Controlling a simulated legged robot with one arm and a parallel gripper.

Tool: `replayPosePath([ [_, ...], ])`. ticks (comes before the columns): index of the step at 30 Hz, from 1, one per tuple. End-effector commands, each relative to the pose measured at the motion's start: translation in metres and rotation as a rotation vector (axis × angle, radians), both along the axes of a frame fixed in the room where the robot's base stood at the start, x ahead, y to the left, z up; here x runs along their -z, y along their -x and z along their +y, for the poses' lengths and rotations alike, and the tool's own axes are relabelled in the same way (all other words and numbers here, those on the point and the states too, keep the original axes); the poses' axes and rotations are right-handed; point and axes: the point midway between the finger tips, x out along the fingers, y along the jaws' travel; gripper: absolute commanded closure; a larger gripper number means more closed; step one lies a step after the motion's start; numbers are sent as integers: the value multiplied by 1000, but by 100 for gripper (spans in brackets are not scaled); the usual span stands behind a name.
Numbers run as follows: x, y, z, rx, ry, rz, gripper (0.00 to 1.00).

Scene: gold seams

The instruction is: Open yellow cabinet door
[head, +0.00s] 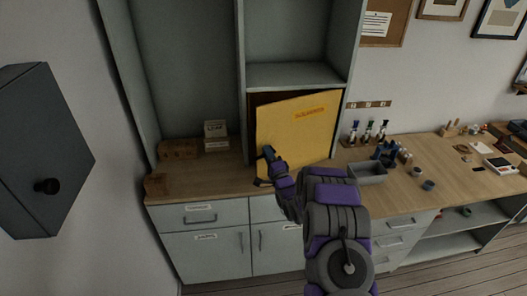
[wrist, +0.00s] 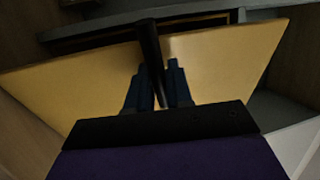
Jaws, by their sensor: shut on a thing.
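The yellow cabinet door (head: 300,128) sits on the wooden counter, inside the grey-green shelving. It stands ajar, its left side out from the dark frame, with a dark gap along the top and upper left. An orange label is near its top. In the wrist view, the yellow door (wrist: 215,60) fills most of the picture. My gripper (head: 267,153) is at the door's lower left. In the wrist view, my gripper (wrist: 158,75) is shut on a dark bar handle (wrist: 150,45). The cabinet's inside is mostly hidden behind the door.
Small wooden boxes (head: 179,149) and a white card stand on the counter to the left. A grey tray (head: 368,173) and several small tools are to the right. A dark wall box (head: 45,135) with a round knob is at far left. Drawers (head: 200,216) are below the counter.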

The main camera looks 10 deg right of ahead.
Motion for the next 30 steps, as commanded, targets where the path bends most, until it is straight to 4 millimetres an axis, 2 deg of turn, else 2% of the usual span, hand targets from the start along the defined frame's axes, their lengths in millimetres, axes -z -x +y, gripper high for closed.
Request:
replayPosePath([
  [12, 3, 31, -18, 11, 3, 8, 100],
  [22, 2, 33, -20, 5, 0, 5, 100],
  [23, 2, 33, -20, 6, 0, 5, 77],
  [27, 1, 33, -17, 5, 3, 3, 64],
  [30, 0, 34, -14, 2, 5, 1, 64],
])
